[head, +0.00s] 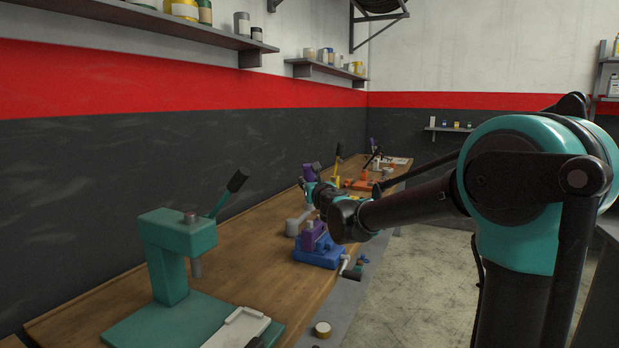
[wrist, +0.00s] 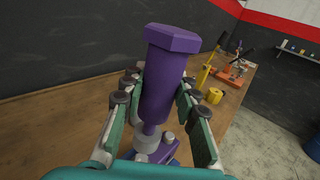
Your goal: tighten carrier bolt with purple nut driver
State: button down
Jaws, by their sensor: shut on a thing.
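The purple nut driver (wrist: 165,75) stands roughly upright in the wrist view, its wide hexagonal end toward the camera. My gripper (wrist: 155,110) is shut on it, with teal fingers on both sides. In the head view, the purple end of the driver (head: 311,171) shows above my gripper, over the workbench. Below the driver, a blue fixture (head: 318,257) with a purple part (head: 315,235) sits on the bench; a bit of it also shows in the wrist view (wrist: 172,148). The carrier bolt is hidden by the driver and gripper, so I cannot tell whether the driver touches it.
A teal press (head: 170,245) with a black-handled lever stands at the near left of the wooden bench (head: 250,265). A grey cylinder (head: 293,226) is beside the blue fixture. Yellow and orange tools (wrist: 232,75) stand farther along the bench. A dark wall runs behind it.

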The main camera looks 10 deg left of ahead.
jog(key=shift+f, duration=1.45)
jog(key=shift+f, duration=0.7)
jog(key=shift+f, duration=0.35)
jog(key=shift+f, duration=0.65)
jog(key=c, duration=1.9)
grip_release()
grip_shut()
jog(key=shift+r, duration=0.1)
